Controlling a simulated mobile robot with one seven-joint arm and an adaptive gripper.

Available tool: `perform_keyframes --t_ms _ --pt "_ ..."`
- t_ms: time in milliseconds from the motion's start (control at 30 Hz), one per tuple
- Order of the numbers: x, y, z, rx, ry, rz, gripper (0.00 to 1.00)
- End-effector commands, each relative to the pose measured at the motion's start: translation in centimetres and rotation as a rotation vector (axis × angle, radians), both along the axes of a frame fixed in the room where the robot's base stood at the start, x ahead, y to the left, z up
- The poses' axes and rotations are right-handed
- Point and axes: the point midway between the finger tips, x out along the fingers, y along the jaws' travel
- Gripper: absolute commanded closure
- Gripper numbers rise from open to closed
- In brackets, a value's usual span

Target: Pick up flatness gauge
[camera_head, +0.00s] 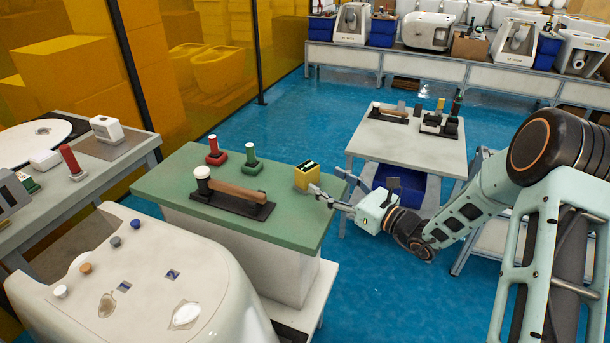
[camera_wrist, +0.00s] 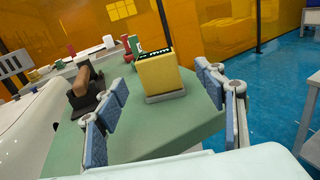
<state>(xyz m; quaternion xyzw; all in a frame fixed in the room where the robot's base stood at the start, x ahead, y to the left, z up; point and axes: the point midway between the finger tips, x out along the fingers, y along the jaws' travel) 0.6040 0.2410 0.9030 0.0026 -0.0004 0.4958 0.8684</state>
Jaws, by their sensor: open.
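A yellow block with a black patterned top, which looks like the flatness gauge (camera_head: 307,178), stands upright near the right edge of the green table (camera_head: 165,190). In the wrist view the yellow block (camera_wrist: 160,75) stands on a thin grey base, between and beyond my fingers. My gripper (camera_head: 328,182) is open and empty, just right of the block in the head view. Its blue-grey finger pads also show in the wrist view (camera_wrist: 162,88), spread to either side of the block. I see no clear contact with it.
A wooden-handled tool on a black base (camera_head: 235,200) lies left of the block. A red stamp-like tool (camera_head: 215,153) and a green one (camera_head: 252,160) stand behind. A white toilet shell (camera_head: 140,290) is in front. Blue floor separates another table (camera_head: 400,140).

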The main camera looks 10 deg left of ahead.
Motion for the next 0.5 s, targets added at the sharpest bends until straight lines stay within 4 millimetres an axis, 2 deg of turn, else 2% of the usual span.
perform_keyframes --t_ms 100,267,500 --pt "0.8 1.5 -0.1 -0.002 -0.002 0.003 0.36" --pt "1.3 2.5 -0.1 -0.003 -0.002 0.002 0.36" --pt "2.7 5.7 0.0 -0.004 -0.002 0.004 0.36"
